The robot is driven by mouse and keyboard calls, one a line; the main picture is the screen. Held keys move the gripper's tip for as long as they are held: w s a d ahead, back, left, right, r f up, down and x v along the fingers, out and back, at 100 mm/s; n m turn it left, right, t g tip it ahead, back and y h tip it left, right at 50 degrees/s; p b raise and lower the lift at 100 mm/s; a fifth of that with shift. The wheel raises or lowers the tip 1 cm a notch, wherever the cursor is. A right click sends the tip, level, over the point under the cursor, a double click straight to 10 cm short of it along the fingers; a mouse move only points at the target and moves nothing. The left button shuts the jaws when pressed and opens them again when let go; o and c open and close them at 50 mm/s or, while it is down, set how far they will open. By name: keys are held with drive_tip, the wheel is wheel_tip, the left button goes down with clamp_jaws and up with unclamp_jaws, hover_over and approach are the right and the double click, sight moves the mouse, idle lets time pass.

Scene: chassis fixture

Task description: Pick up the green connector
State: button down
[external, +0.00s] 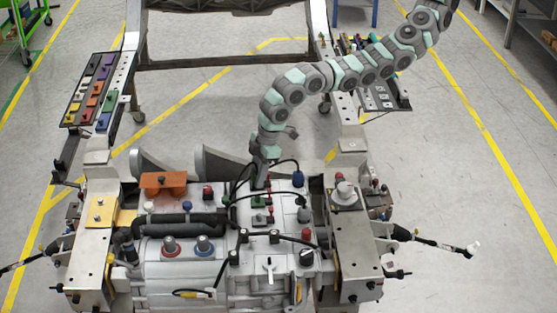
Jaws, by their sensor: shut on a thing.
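A small green connector (258,202) is on the top of the grey chassis unit (180,270), between black cables and red-topped parts. My gripper (261,186) reaches down from above, fingers pointing down, right over the green connector. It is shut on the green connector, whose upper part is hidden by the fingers. The connector looks upright and low at the unit's surface. I cannot tell whether it is clear of that surface.
Black cables loop close around my gripper. A blue-topped part (298,179) stands to the right and an orange block (163,184) to the left. A tray of coloured blocks (72,117) is at the upper left.

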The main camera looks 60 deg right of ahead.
wheel_tip(320, 180, up, 14)
drive_tip(key=b, duration=0.2)
drive_tip(key=shift+b, duration=0.35)
drive_tip(key=shift+a, duration=0.1)
